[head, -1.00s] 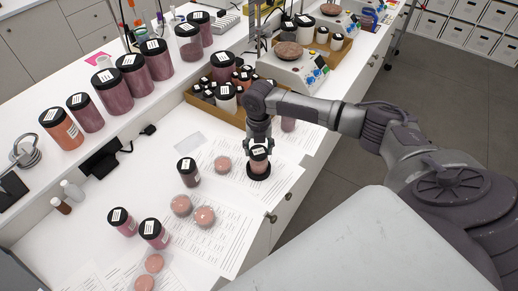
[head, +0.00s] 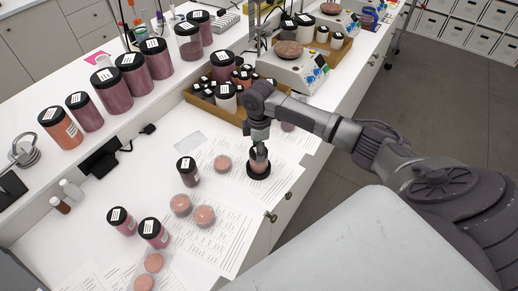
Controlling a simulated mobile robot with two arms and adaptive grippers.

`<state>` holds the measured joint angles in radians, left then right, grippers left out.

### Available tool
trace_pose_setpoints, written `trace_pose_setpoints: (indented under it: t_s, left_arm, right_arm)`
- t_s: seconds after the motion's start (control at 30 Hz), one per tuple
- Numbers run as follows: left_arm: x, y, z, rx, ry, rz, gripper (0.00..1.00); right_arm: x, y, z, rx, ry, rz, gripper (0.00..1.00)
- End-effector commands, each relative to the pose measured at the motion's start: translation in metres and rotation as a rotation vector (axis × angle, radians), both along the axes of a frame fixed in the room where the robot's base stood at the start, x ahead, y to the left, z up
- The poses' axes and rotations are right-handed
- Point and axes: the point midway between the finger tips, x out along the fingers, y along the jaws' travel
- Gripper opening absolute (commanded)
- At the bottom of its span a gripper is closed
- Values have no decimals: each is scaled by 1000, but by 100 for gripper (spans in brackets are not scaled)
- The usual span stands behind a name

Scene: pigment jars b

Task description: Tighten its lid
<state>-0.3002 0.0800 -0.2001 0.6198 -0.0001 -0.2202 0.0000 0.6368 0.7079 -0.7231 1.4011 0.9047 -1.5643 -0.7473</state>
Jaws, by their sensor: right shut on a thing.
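A small jar (head: 258,166) with pinkish contents stands upright in a round black holder (head: 258,175) on the white bench, near its front edge. My right gripper (head: 259,154) points down from above and is shut around the top of this jar, at its dark lid. The fingers hide most of the lid, so how far it is screwed on cannot be seen. My left gripper is not in view.
A dark-lidded jar (head: 187,171) and a pink round dish (head: 222,163) stand left of the holder. Printed sheets (head: 228,233) lie around them. A cardboard tray (head: 199,101) of small jars and a scale (head: 303,76) are behind. Two jars (head: 153,233) (head: 121,221) stand front left.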

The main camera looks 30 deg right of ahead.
Motion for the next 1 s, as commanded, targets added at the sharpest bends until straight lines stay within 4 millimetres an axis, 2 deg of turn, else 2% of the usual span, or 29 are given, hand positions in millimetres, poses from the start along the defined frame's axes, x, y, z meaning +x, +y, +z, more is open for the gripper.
trace_pose_setpoints:
  t_s: [0.07,0.1,0.27,0.67,0.77,1.0]
  left_arm:
    - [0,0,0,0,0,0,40]
    - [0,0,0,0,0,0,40]
    - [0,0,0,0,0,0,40]
    - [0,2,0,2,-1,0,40]
    - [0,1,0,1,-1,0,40]
    - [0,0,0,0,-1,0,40]
  right_arm:
    - [0,0,0,0,-1,2,0]
    - [0,0,0,0,-1,3,61]
    - [0,0,0,0,-1,4,88]
    - [0,0,5,0,-1,5,89]
    - [1,-1,17,0,-3,5,89]
    - [1,-1,68,-1,-4,6,89]
